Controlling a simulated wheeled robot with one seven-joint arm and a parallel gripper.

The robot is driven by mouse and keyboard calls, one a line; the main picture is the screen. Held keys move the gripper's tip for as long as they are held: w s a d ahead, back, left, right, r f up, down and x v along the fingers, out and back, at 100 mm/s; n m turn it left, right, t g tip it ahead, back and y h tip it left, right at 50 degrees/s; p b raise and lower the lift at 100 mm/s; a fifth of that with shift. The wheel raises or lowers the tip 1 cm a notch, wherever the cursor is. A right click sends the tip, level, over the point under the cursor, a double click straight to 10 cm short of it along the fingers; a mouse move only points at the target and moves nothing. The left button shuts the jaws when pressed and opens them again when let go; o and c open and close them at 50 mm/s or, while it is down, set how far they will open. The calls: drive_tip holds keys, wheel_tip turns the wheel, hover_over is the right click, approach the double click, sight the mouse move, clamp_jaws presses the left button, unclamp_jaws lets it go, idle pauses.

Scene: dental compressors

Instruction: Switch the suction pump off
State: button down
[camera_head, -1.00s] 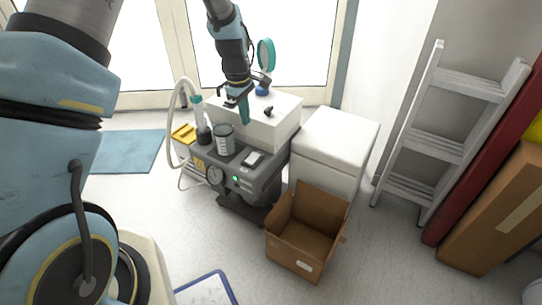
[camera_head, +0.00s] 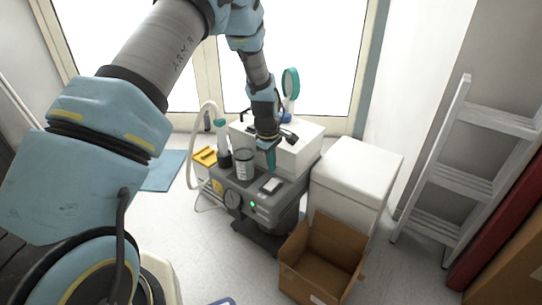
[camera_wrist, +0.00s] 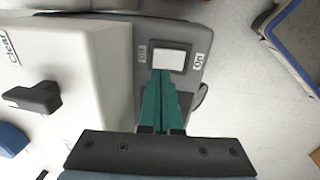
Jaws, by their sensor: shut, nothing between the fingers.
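The grey suction pump (camera_head: 262,212) stands on the floor with a lit green lamp (camera_head: 253,204) on its front. Its pale rocker switch (camera_head: 271,185) is on the top. In the wrist view the switch (camera_wrist: 169,59) sits between an "Off" label (camera_wrist: 142,54) on the left and an "On" label (camera_wrist: 198,62) on the right. I cannot tell which side is pressed. My gripper (camera_wrist: 163,73) has its teal fingers shut and empty, with the tips at the switch's near edge; contact is unclear. In the head view the gripper (camera_head: 271,169) points down just behind the switch.
A white box (camera_head: 305,139) with a black knob (camera_wrist: 35,98) stands behind the pump. A clear jar (camera_head: 244,165) and a hose (camera_head: 203,112) are at the left. A white cabinet (camera_head: 352,165) and an open cardboard box (camera_head: 298,270) stand at the right.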

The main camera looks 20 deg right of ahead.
sight(273, 181)
drive_tip(key=f, duration=0.4)
drive_tip(key=shift+w+d+f, duration=0.1)
drive_tip(key=shift+d+f, duration=0.15)
drive_tip(key=shift+f, duration=0.15)
